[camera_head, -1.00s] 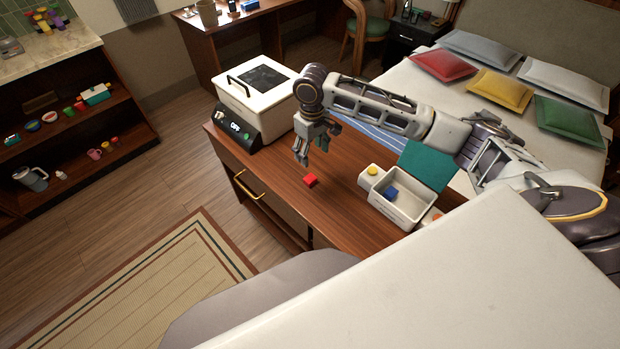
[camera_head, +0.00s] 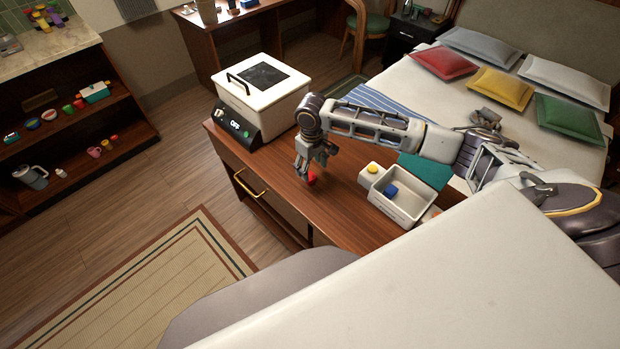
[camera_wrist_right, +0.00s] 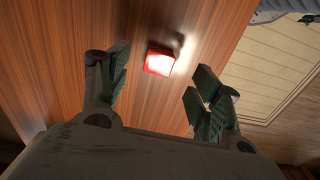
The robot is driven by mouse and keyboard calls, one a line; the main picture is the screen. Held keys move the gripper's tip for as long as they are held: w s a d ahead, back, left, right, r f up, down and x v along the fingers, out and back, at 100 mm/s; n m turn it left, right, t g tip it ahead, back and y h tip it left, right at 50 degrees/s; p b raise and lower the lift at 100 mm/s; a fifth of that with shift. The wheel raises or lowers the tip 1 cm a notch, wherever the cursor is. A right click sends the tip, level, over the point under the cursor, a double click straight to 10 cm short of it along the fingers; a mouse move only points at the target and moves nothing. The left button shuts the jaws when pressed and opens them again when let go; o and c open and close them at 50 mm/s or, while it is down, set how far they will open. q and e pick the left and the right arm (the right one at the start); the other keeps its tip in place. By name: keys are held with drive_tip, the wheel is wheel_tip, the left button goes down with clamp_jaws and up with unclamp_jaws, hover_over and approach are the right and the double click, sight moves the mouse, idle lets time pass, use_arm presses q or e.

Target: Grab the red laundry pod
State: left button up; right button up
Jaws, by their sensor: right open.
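The red laundry pod (camera_head: 312,178) lies on the wooden counter top, partly hidden behind my right gripper in the head view. In the right wrist view the pod (camera_wrist_right: 160,60) is a small red block on the wood, seen ahead of and between the open fingers. My right gripper (camera_head: 304,178) points down just above the counter, close beside the pod. Its jaws are open and empty, and the fingers (camera_wrist_right: 157,90) show apart in the right wrist view. My left gripper is out of view.
A white tray (camera_head: 408,217) holding a blue block (camera_head: 391,190) stands right of the pod, with a yellow round item (camera_head: 373,168) on its small compartment. A white lidded appliance (camera_head: 262,95) stands at the counter's left end. Bare wood (camera_head: 270,165) lies left of the gripper.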

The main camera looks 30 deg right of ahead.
sight(311, 177)
drive_tip(key=shift+f, duration=0.15)
drive_tip(key=shift+f, duration=2.55)
drive_tip(key=c, duration=0.9)
